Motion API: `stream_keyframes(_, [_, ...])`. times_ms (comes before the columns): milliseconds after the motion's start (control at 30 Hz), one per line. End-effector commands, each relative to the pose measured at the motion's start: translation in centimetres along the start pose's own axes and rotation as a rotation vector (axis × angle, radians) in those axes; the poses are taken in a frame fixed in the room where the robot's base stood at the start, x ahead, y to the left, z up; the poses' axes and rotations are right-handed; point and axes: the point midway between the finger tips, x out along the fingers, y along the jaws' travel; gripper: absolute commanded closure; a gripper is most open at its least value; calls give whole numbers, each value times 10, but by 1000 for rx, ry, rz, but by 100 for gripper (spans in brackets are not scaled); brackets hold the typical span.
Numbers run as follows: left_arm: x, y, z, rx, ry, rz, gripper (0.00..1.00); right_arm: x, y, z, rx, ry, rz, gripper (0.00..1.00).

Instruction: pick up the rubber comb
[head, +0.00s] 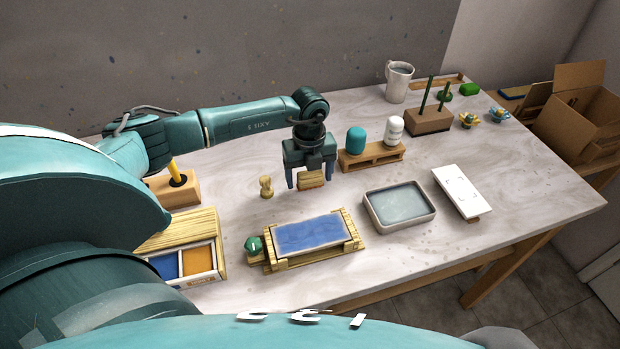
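My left gripper (311,181) points down over the table, its two fingers spread wide. A small tan block-like piece (311,180) shows between the fingers, with a gap on each side. It may be the rubber comb, seen from its wooden back; teeth are not visible, so I cannot be sure. I cannot tell how high the fingertips are above the table. My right gripper is out of the picture.
A small wooden peg-like piece (266,187) stands just left of the gripper. A wooden rack (371,157) with a teal and a white jar is to the right. A blue-filled wooden frame (310,237) and a grey basin (399,206) lie nearer.

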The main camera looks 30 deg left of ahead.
Motion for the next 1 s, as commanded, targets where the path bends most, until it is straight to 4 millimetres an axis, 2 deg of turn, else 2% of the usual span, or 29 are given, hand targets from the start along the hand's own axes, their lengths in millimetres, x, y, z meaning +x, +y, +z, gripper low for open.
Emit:
stream_keyframes(67, [0,0,0,0,0,0,31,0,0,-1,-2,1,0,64])
stream_keyframes(500, [-1,0,0,0,0,-1,67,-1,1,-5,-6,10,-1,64])
stream_keyframes(767, [-3,0,0,0,-1,-2,69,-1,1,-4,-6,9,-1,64])
stream_keyframes(867, [-12,-1,1,0,-1,-4,69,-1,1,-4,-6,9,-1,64])
stream_keyframes(1000, [-38,-1,1,1,-4,-5,69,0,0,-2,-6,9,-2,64])
